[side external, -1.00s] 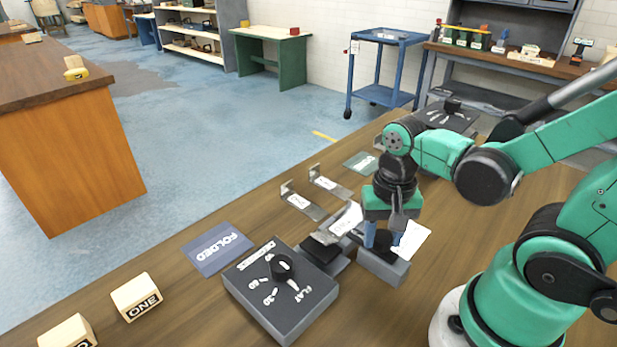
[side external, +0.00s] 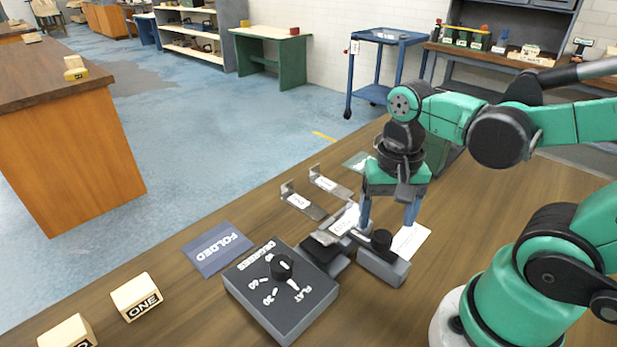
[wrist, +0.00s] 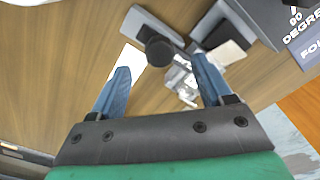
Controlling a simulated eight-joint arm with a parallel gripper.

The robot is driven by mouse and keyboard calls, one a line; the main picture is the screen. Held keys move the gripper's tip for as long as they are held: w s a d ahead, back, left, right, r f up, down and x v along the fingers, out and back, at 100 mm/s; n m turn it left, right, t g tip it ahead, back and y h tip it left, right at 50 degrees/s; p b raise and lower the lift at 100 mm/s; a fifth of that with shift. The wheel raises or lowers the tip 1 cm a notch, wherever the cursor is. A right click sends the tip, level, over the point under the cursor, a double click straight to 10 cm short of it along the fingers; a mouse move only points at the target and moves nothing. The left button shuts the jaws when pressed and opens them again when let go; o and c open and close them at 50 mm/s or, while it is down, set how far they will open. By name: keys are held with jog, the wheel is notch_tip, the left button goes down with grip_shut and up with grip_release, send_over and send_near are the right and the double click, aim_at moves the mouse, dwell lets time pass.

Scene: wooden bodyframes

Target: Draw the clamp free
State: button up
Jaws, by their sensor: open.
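The clamp (side external: 364,239) is a dark bar with a round black knob (side external: 381,239). It lies on a grey block (side external: 384,268), its far end by a labelled metal plate (side external: 345,219). The knob also shows in the wrist view (wrist: 160,52). My gripper (side external: 389,222) is open and empty, its blue fingers spread above and behind the knob, apart from it. In the wrist view my gripper (wrist: 163,72) has the knob ahead, between the finger lines.
A dial box (side external: 280,290) marked DEGREES stands left, its pointer toward FLAT. Beyond it are a FOLDED mat (side external: 218,247) and two bent metal pieces (side external: 303,201) (side external: 330,183). A white card (side external: 411,238) lies right of the clamp. A ONE block (side external: 136,297) sits front left.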

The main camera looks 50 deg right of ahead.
jog(key=shift+r, duration=0.65)
jog(key=c, duration=0.3)
jog(key=shift+w+d+r, duration=0.1)
jog(key=shift+w+r, duration=0.15)
jog(key=c, duration=0.3)
jog(key=w, duration=0.1)
jog(key=w+r+n, duration=0.1)
jog(key=w+r+n+g, duration=0.1)
jog(key=shift+d+r, duration=0.1)
jog(key=shift+d, duration=0.2)
grip_shut()
jog(key=w+d+r+n+g, duration=0.2)
jog(key=w+n, duration=0.2)
jog(key=w, duration=0.2)
send_near(369, 239)
jog(key=shift+y, duration=0.4)
jog(key=f, duration=0.1)
jog(key=w+d+f, duration=0.1)
jog(key=f, duration=0.1)
jog(key=w+f, duration=0.1)
jog(key=f, duration=0.1)
jog(key=shift+w+d+f, duration=0.15)
jog(key=shift+w, duration=0.1)
jog(key=s, duration=0.3)
jog(key=shift+a+f, duration=0.25)
jog(key=shift+a, duration=0.15)
jog(key=shift+s+a, duration=0.15)
jog(key=shift+s, duration=0.4)
